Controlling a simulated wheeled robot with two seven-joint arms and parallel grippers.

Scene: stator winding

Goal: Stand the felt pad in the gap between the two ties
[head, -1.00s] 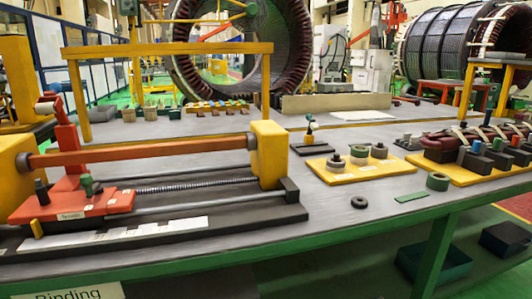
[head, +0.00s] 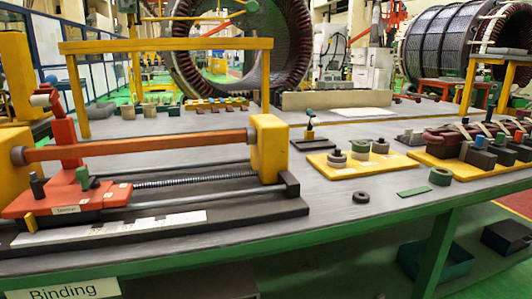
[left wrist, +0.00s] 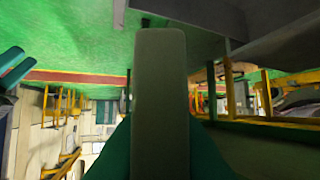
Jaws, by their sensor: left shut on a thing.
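In the left wrist view, my left gripper (left wrist: 160,142) shows as dark green shapes at the bottom and is shut on a long grey-green flat piece (left wrist: 160,75). It looks like the felt pad, standing lengthwise in the picture. In the head view, pale ties (head: 485,130) cross a dark red coil (head: 450,137) at the right. Grey, blue and green blocks stand along its front; the gap between the ties is too small to make out. A thin flat green piece (head: 413,191) lies on the table. Neither gripper shows in the head view.
A yellow plate (head: 345,170) holds several round spools. A winding fixture with a red carriage (head: 65,198) fills the left.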

